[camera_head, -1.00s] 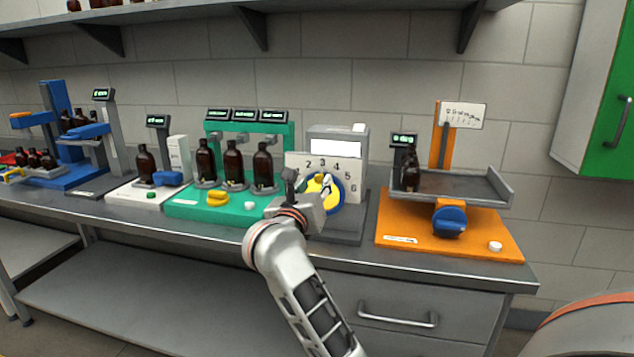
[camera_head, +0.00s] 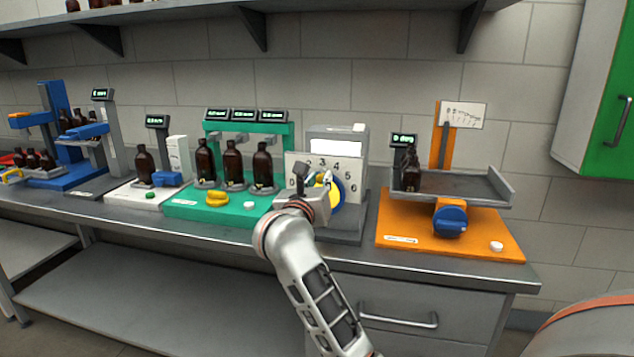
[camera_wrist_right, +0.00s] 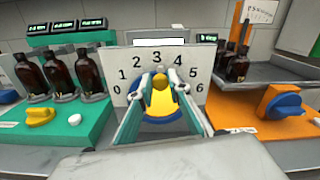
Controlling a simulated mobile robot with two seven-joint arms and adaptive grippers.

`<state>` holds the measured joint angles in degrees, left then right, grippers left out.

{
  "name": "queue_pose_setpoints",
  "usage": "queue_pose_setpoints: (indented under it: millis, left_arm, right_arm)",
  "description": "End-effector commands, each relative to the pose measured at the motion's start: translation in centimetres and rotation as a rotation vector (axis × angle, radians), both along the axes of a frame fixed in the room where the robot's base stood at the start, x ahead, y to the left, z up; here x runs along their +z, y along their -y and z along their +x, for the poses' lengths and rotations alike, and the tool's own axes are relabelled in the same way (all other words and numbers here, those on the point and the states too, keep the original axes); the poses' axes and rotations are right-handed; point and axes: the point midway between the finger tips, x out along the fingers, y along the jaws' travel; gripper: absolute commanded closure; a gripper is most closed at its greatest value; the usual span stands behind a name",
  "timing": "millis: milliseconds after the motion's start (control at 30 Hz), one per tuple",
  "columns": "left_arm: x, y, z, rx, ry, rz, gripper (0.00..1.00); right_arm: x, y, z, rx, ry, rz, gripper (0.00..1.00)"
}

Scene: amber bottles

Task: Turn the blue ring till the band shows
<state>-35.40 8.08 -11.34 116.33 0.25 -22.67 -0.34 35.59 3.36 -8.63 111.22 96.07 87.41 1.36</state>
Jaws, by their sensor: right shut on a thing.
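The blue ring (camera_head: 340,204) is on the front of a grey unit, around a yellow middle (camera_head: 335,192), before a white plate (camera_head: 352,168) numbered 0 to 6. In the right wrist view the blue ring (camera_wrist_right: 158,126) shows below the yellow middle, partly hidden by my fingers. My right gripper (camera_head: 322,181) is shut on the yellow middle, with one finger on each side of its raised knob in the right wrist view (camera_wrist_right: 160,82). I cannot make out a band. My left gripper is not in view.
To the left, a green stand (camera_head: 180,208) holds amber bottles and a yellow knob (camera_head: 217,198). To the right, an orange base (camera_head: 400,228) carries a blue knob (camera_head: 450,221) and a grey tray (camera_head: 470,188) with amber bottles. The bench front edge is clear.

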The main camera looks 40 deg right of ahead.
Motion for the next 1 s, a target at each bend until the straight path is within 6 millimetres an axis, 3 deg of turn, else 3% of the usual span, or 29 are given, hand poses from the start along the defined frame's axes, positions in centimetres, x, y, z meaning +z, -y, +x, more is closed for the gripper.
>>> queue_pose_setpoints:
  millis: [267,633,667,700,733,1000]
  left_arm:
    - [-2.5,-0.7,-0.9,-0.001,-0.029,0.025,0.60]
    - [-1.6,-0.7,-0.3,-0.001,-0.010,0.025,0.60]
    - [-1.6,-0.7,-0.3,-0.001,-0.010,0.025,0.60]
    - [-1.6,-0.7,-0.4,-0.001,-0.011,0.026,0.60]
    - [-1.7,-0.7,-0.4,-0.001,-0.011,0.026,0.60]
    - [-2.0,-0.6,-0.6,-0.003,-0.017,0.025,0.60]
  right_arm:
    - [-1.0,1.1,-1.2,-0.001,0.229,0.200,1.00]
    - [-0.6,1.2,-1.5,-0.001,0.272,0.233,1.00]
    - [-0.6,1.2,-1.5,-0.001,0.272,0.233,0.80]
    - [-0.6,1.2,-1.5,-0.001,0.271,0.233,0.70]
    - [-0.6,1.2,-1.5,-0.001,0.271,0.233,0.66]
    - [-0.5,1.2,-1.5,0.000,0.271,0.231,0.66]
